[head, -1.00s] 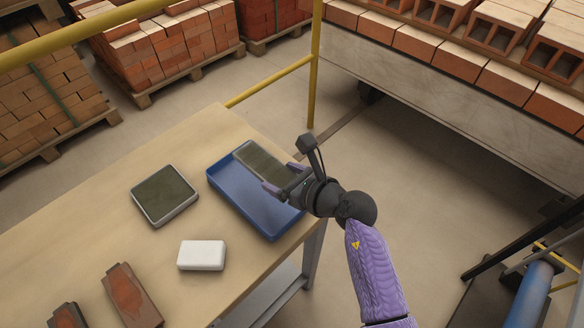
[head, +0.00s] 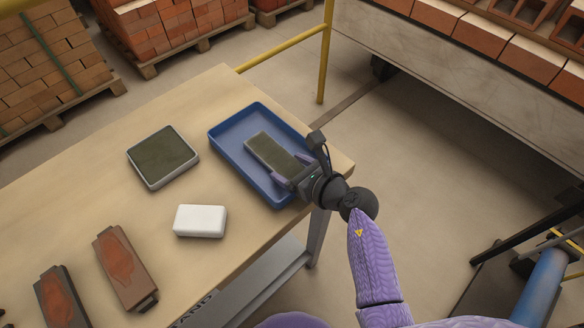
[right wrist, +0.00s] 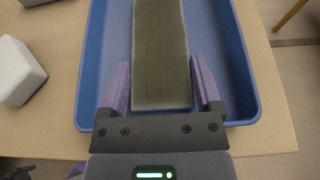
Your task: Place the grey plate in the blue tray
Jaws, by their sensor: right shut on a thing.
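The grey plate (head: 271,152), a long flat dark olive-grey piece, is over the inside of the blue tray (head: 226,151). My right gripper (head: 290,178) is shut on its near end, reaching in across the tray's right side. In the right wrist view the plate (right wrist: 160,60) runs away from the gripper (right wrist: 163,95), between the purple fingers, with the blue tray (right wrist: 236,75) around it. I cannot tell whether the plate touches the tray floor. My left gripper is not in view.
A yellow rail (head: 327,60) stands behind the table. Brick pallets (head: 170,30) stand farther back.

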